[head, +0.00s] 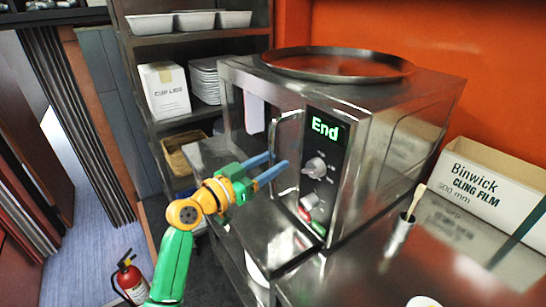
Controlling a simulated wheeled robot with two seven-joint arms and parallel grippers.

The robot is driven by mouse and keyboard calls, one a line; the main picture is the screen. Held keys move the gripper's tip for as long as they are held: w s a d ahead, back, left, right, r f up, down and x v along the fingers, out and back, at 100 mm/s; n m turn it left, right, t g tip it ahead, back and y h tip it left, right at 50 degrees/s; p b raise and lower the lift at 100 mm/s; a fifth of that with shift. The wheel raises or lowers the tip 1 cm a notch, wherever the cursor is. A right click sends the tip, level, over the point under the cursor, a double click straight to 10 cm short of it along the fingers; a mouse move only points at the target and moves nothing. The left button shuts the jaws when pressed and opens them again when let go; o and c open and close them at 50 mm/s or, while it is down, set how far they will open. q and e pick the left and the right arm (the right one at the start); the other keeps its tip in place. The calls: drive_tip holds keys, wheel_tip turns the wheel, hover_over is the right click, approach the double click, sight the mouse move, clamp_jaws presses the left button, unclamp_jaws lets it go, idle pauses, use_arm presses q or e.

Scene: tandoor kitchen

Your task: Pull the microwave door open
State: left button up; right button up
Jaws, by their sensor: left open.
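The microwave (386,165) is a shiny steel box on a steel counter, its panel showing a green "End" above a round knob. Its door (234,112) is left of the panel and looks shut, though reflections make this hard to judge. The upright bar handle (284,118) is near the door's right edge. My left gripper (276,162), with blue fingers, is open in front of the lower handle. The fingers hide part of the handle and door; I cannot tell whether they touch or straddle the handle. My right gripper is not in view.
A round metal tray (338,65) lies on top of the microwave. A cling film box (490,190) and a steel cup with a brush (400,236) stand to the right. Shelves with a cup lids box (165,92) are behind left. A fire extinguisher (131,280) stands on the floor.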

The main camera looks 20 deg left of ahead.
use_arm(q)
drive_tip(key=shift+w+d+f, duration=0.15)
drive_tip(key=shift+w+d, duration=0.15)
drive_tip(key=shift+w, duration=0.2)
drive_tip(key=shift+s+a, duration=0.1)
drive_tip(key=shift+s, duration=0.05)
clamp_jaws()
idle(0.9)
